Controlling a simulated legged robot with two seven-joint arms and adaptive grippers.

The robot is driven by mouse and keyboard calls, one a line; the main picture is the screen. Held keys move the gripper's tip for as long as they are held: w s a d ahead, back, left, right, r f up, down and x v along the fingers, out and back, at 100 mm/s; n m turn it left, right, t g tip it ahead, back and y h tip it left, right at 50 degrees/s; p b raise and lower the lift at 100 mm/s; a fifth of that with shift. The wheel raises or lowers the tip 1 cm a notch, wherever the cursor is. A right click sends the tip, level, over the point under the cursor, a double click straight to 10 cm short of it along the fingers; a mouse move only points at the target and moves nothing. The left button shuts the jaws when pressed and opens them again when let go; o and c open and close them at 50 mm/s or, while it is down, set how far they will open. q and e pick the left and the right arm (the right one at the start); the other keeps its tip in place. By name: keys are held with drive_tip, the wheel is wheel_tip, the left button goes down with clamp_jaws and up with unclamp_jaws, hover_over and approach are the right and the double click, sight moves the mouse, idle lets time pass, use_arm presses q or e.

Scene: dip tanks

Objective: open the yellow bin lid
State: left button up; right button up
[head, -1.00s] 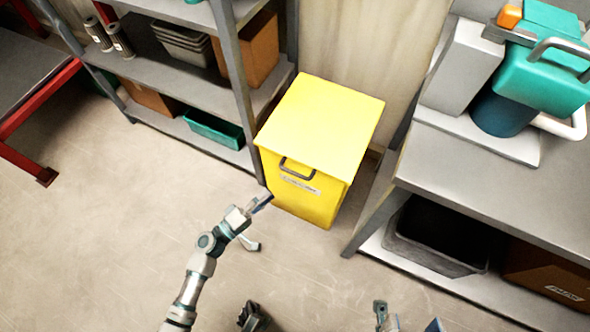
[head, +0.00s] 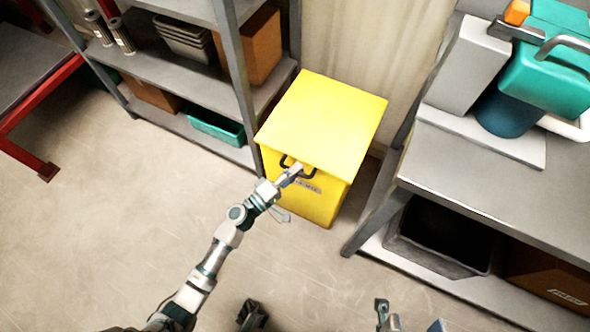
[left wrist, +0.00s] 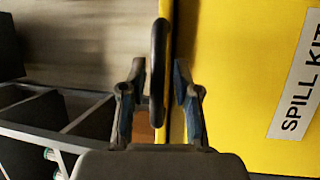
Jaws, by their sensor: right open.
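The yellow bin (head: 310,200) stands on the floor between a shelf and a bench. Its yellow lid (head: 325,118) is down flat. A dark looped handle (head: 313,172) sits at the front just below the lid edge. My left gripper (head: 294,173) is at this handle and covers part of it. In the left wrist view the handle (left wrist: 158,60) stands between the two open fingers of my left gripper (left wrist: 160,95), with gaps visible beside it. The bin's front shows a "SPILL KIT" label (left wrist: 299,85). Parts of my right gripper (head: 410,322) show at the bottom edge.
A grey shelf unit (head: 185,75) stands close on the bin's left, with a teal tray (head: 216,128) on its lowest shelf. A grey bench (head: 480,165) with a teal container (head: 545,70) stands on the right. The floor before the bin is clear.

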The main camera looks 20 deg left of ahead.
use_arm(q)
clamp_jaws()
